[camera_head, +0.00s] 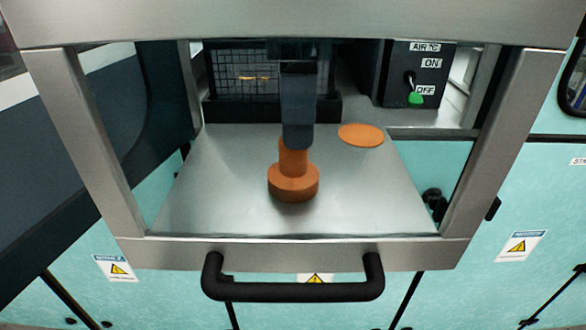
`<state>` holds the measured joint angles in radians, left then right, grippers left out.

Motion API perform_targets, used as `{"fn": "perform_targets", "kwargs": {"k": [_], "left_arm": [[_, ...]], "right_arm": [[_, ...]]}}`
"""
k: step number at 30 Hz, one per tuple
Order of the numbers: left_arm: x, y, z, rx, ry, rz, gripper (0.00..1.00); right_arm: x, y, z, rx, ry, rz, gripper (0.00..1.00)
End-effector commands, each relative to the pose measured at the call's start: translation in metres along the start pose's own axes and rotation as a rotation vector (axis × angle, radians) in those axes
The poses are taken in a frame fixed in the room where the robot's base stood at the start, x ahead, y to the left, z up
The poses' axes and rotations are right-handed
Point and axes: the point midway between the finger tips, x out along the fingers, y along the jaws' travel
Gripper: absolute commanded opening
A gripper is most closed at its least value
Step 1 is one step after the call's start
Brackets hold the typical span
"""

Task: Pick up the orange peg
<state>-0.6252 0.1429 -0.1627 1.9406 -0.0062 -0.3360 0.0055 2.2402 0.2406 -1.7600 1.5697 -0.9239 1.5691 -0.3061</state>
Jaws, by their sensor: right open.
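The orange peg (293,184) stands upright on a bare metal surface (220,190), with a wide round base and a narrower stem. My right gripper (297,138) is dark and comes down from the top of the camera_head view over the peg's stem. It covers the top of the stem. The gripper is open; its two fingers line up in this view, so the gap between them is hidden. I cannot tell whether a finger touches the peg. My left gripper is not in view.
A flat orange disc (361,135) lies right of the peg. A metal frame with a black handle (293,291) encloses the surface in front. A black mesh box (237,80) and a switch panel with a green-tipped lever (415,85) stand behind. Bare surface lies left of the peg.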

Motion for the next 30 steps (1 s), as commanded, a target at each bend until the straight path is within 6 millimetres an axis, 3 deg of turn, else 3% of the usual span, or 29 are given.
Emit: {"fn": "perform_targets", "kwargs": {"k": [9,17,30], "left_arm": [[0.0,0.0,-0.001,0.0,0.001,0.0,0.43],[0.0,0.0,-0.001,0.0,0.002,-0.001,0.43],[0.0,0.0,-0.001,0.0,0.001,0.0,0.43]], "right_arm": [[0.043,0.003,0.001,-0.001,0.0,0.001,0.62],[0.046,0.002,0.001,0.0,-0.001,0.0,0.62],[0.046,0.002,0.001,0.0,-0.001,0.001,0.21]]}}
